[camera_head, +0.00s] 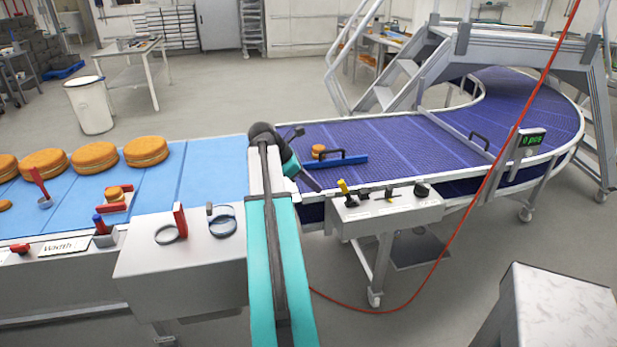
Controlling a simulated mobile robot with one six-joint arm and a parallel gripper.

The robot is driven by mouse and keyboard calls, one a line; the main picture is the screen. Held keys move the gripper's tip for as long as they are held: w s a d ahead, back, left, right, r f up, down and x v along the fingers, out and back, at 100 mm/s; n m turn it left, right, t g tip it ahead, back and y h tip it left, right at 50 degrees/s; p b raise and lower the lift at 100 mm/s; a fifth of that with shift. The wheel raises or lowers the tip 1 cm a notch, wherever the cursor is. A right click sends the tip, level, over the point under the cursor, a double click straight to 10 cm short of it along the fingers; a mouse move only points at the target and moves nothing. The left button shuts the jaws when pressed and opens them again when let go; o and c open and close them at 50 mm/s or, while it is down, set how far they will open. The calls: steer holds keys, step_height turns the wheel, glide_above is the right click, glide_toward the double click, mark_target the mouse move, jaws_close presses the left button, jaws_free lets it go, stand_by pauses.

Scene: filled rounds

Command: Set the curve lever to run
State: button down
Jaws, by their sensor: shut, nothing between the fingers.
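The blue curved conveyor (400,142) runs from the centre to the back right. A white control box (385,215) is fixed at its front edge. The box carries a yellow-topped lever (345,192), tilted up and left, a smaller dark lever (389,193) and a black knob (421,190). The labels are too small to read, so I cannot tell which is the curve lever or its setting. My gripper (312,184) is shut and empty, pointing down and right, just left of the yellow-topped lever and apparently apart from it.
A small orange round (318,151) sits behind a blue bar (338,160) on the curve. A light-blue belt (210,170) at left carries large orange rounds (146,151). A red cable (468,210) crosses the right side. A grey box (562,308) stands front right.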

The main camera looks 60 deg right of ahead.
mark_target(346, 193)
steer(key=s+d+f+p, duration=0.1)
steer(key=s+d+p, duration=0.1)
steer(key=s+d, duration=0.1)
steer(key=shift+s+d, duration=0.35)
steer(key=shift+s, duration=0.45)
steer(key=shift+f, duration=0.1)
steer(key=shift+s, duration=0.15)
